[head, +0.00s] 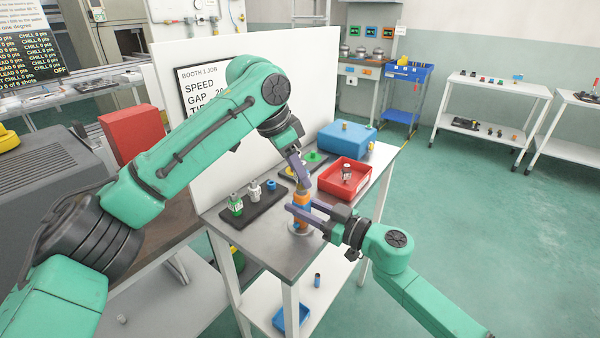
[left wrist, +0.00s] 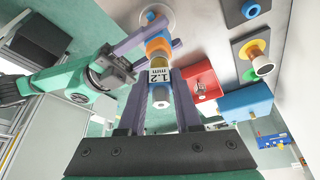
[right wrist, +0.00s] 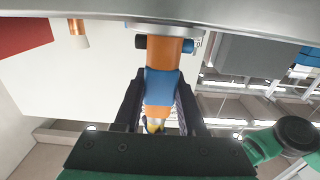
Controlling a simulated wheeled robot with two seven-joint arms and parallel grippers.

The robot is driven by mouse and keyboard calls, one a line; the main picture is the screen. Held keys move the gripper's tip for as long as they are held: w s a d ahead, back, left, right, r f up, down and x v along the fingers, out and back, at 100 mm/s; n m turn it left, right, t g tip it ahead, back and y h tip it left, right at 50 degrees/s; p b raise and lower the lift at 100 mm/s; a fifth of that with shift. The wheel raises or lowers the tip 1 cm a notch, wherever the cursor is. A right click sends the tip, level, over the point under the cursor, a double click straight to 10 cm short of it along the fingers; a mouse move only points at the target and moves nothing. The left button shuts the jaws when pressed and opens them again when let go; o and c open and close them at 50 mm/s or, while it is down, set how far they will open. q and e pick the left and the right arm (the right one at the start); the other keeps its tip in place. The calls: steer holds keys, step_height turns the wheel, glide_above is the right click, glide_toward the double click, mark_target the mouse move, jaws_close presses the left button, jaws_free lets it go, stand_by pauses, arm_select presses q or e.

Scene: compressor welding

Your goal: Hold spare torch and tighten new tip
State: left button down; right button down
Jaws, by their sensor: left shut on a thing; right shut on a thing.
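The spare torch (head: 303,198) is orange with a blue band and stands upright on a round base on the bench corner. In the right wrist view its body (right wrist: 161,96) lies between my fingers. My right gripper (head: 303,212) is shut on it from the right. The new tip (left wrist: 160,76), marked 1.2 mm, is in line with the torch's top end. My left gripper (head: 301,184) is shut on the tip from above. The tip's seat in the torch is partly hidden by the fingers, so I cannot tell how tightly it sits.
A red tray (head: 357,188) with a labelled part lies right of the torch. A blue box (head: 347,138) stands behind it. A dark mat (head: 262,208) with green, white and blue parts lies to the left. A white panel (head: 318,75) edges the bench's back.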

arm_select(q)
steer(key=m+g, duration=0.1)
steer(key=m, duration=0.2)
steer(key=m+g, duration=0.1)
steer(key=m, duration=0.1)
steer(key=shift+w+m, duration=0.15)
steer(key=shift+m, duration=0.25)
steer(key=c, duration=0.5)
jaws_free()
steer(key=v, duration=0.7)
steer(key=s+d+r+m+t+y, duration=0.3)
steer(key=s+r+m+t+y, duration=0.15)
steer(key=m, duration=1.35)
steer(key=shift+h, duration=0.25)
steer(key=x, duration=1.1)
steer(key=shift+s+a+f, duration=0.1)
steer(key=shift+s+f, duration=0.05)
steer(key=shift+f, duration=0.2)
